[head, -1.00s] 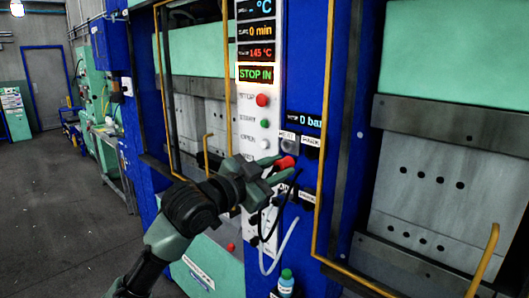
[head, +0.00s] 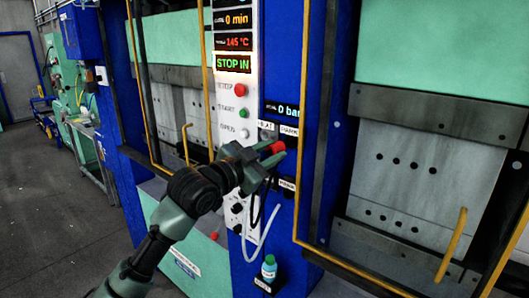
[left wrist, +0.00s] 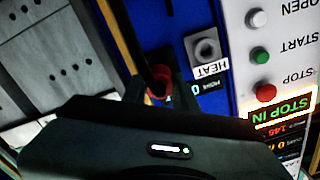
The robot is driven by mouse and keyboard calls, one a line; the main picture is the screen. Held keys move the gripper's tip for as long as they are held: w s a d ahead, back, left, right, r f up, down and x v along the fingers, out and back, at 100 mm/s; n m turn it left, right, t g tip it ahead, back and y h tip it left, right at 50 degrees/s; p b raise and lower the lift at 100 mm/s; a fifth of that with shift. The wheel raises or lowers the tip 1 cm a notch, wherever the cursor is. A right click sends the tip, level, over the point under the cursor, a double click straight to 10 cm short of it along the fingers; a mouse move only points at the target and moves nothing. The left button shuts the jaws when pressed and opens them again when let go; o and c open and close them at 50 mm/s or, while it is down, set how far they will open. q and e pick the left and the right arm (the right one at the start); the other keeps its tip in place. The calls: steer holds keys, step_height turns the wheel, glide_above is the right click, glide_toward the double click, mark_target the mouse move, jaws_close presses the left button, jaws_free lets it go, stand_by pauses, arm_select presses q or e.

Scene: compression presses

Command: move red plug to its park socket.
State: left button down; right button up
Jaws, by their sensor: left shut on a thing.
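The red plug (head: 279,147) is in my left gripper (head: 268,157), whose fingers are shut on it. In the head view it shows just below the upper PARK label (head: 290,131), in front of the press panel. In the left wrist view the red plug (left wrist: 159,84) is between the fingertips, with a dark cable rising across it. The park socket is hidden behind plug and gripper, so I cannot tell whether they touch. The grey HEAT socket (left wrist: 207,48) is empty, beside the plug. My right gripper is not in view.
A white button panel (head: 240,132) is left of the gripper. Black and white cables (head: 262,232) hang below it. A yellow rail (head: 302,170) stands close to its right.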

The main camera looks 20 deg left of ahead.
mark_target(280, 147)
arm_select(q)
steer(key=shift+w+d, duration=0.15)
steer(key=shift+w, duration=0.25)
steer(key=shift+p, duration=0.3)
stand_by(0.6)
steer(key=shift+p, duration=0.5)
stand_by(0.8)
steer(key=shift+p+x, duration=0.55)
steer(key=shift+x, duration=0.9)
steer(key=c, duration=1)
jaws_free()
steer(key=shift+c, duration=0.2)
